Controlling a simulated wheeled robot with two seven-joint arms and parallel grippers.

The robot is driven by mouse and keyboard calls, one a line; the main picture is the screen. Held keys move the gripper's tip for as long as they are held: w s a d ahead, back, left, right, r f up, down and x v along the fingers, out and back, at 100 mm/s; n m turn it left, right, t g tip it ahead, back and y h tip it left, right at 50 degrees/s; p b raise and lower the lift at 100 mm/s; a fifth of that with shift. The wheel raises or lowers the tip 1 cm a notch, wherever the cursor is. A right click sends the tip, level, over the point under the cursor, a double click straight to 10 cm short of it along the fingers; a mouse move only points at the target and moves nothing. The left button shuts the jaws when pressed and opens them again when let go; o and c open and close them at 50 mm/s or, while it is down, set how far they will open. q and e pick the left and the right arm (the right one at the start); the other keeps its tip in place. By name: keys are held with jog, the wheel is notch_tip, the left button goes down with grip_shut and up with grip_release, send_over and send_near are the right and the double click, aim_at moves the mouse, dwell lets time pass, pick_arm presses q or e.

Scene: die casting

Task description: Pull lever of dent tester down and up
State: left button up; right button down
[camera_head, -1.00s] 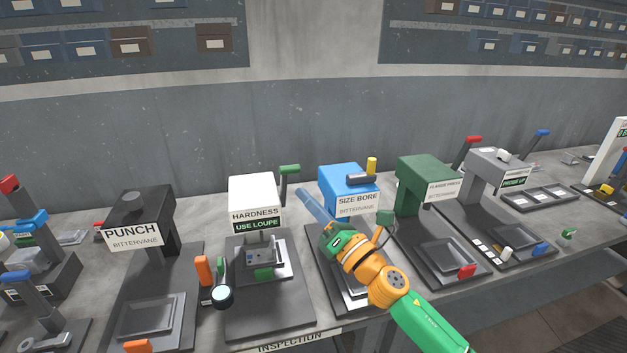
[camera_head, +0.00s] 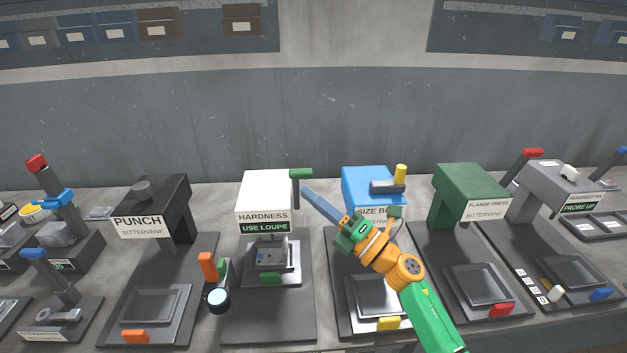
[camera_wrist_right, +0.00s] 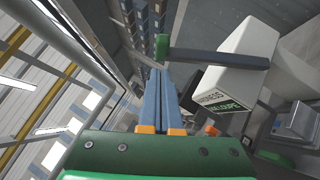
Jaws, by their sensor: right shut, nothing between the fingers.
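No label reads dent tester. The white machine marked HARDNESS, USE LOUPE (camera_head: 268,190) has an upright grey lever (camera_head: 296,194) on its right side with a green handle (camera_head: 301,174) on top. A small grey part (camera_head: 273,256) sits in its fixture. My right gripper (camera_head: 306,190) is shut and empty, its long blue-grey fingers pointing up-left, tips close beside the lever. In the right wrist view the fingertips (camera_wrist_right: 160,78) lie near the lever's green handle (camera_wrist_right: 161,48); I cannot tell whether they touch. My left gripper is not in view.
The blue SIZE BORE machine (camera_head: 362,183) stands right behind my right gripper. The black PUNCH machine (camera_head: 165,192) is to the left, with a round loupe (camera_head: 218,301) nearby. A green flange press (camera_head: 469,180) and a grey machine (camera_head: 553,180) stand to the right.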

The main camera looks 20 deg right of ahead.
aim_at(312, 170)
jog(key=shift+w+d+r, duration=0.1)
jog(key=shift+w+r, duration=0.35)
jog(key=shift+w, duration=0.35)
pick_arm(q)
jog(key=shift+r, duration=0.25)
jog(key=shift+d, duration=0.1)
pick_arm(e)
jog(key=shift+d, duration=0.1)
jog(key=shift+w+r, duration=0.1)
jog(key=shift+w, duration=0.1)
jog(key=shift+w+d+r+b, duration=0.15)
jog(key=shift+w+d+r, duration=0.05)
jog(key=shift+w+r, duration=0.4)
jog(key=shift+w+d+r+b, duration=0.15)
jog(key=shift+w+d+r, duration=0.05)
jog(key=shift+w+r, duration=0.3)
jog(key=shift+w+d, duration=0.1)
jog(key=shift+w, duration=0.2)
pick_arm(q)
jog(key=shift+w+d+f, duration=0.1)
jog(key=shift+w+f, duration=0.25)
pick_arm(e)
jog(key=shift+s+r, duration=0.1)
